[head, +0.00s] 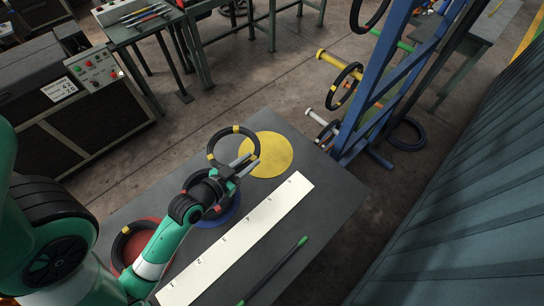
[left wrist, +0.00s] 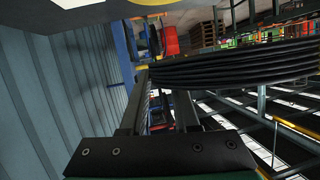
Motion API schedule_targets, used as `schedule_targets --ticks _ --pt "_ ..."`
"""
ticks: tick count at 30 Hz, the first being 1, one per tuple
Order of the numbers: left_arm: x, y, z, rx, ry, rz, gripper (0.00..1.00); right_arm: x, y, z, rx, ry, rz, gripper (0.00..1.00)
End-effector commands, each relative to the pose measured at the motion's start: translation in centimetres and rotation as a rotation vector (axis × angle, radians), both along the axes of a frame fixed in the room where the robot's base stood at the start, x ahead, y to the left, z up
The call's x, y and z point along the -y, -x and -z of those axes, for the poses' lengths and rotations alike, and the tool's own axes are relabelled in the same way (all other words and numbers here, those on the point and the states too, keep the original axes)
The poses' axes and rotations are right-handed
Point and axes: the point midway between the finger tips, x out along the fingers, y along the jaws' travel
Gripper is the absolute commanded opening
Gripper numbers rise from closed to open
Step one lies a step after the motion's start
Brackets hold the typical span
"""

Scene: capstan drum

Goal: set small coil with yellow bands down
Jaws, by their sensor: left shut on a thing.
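My left gripper (head: 243,163) is shut on the rim of the small coil with yellow bands (head: 209,146), a thin black ring. The coil is over the table, at the left edge of the yellow disc (head: 273,158); whether it touches the surface is unclear. In the left wrist view the coil (left wrist: 235,68) shows edge-on as stacked black turns, by the fingers (left wrist: 146,98). A coil with red bands lies on the blue disc (head: 233,212), partly hidden by my left arm. Another coil (head: 118,246) lies on the red disc (head: 150,223). My right gripper is not in view.
A white numbered strip (head: 245,232) and a black rod with green ends (head: 275,270) lie on the grey table (head: 325,215). A blue rack (head: 385,75) with pegs and coils stands beyond the table's far right edge. The yellow disc is mostly bare.

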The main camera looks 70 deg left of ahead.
Motion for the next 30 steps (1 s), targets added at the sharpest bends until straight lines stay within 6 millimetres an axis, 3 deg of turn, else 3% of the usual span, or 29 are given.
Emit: schedule_targets --ticks 8,12,16,23,30 --pt "-2.1 -7.2 3.2 0.007 -0.007 0.005 0.0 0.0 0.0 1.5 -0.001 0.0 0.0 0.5" --pt "-2.9 -9.5 6.4 0.005 -0.004 0.003 0.0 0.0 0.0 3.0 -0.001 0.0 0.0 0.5" --pt "-3.3 -10.9 8.1 0.005 -0.004 0.003 0.0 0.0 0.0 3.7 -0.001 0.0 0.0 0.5" --pt "-3.5 -11.5 8.6 0.006 -0.006 0.003 0.0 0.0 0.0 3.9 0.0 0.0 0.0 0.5" --pt "-3.6 -11.9 12.0 0.004 -0.004 0.002 0.0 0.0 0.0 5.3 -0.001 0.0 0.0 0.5"
